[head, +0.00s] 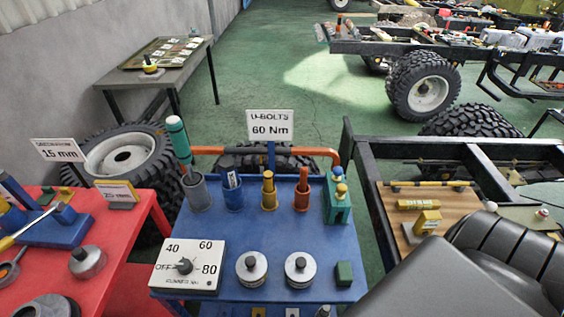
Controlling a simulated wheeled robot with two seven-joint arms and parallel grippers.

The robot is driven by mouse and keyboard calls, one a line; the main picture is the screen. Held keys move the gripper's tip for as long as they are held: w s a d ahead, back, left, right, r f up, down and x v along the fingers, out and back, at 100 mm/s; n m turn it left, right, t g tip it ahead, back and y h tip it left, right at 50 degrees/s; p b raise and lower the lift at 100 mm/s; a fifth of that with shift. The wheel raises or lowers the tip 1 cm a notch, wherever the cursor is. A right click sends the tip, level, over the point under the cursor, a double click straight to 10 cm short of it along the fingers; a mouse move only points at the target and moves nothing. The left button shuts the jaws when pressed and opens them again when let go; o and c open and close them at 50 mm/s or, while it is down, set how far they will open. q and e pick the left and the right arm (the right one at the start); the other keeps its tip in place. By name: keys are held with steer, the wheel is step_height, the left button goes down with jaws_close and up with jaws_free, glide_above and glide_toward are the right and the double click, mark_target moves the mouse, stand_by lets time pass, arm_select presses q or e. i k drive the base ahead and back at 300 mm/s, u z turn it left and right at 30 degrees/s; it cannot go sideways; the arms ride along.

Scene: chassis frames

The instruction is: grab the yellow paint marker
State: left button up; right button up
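The yellow paint marker (268,181) stands upright in a yellow cup (269,202) on the blue table (215,228). Its upper part shows above the rim and its lower end is hidden in the cup. A blue cup (233,200) with a dark marker stands to its left. An orange-red cup (302,200) with an orange-red marker stands to its right. Neither of my grippers shows in the head view.
A grey cup (197,194) holds a tall, leaning green marker (178,138). A U-BOLTS sign (270,125) stands behind the cups. A dial box (188,266), two round metal pieces (251,268) and a green block (344,273) sit in front. A green holder (337,207) stands at right.

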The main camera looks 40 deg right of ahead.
mark_target(269, 177)
steer(key=u, duration=0.75)
steer(key=k, duration=1.35)
steer(key=z, duration=2.05)
steer(key=i, duration=0.5)
steer(key=u, duration=0.1)
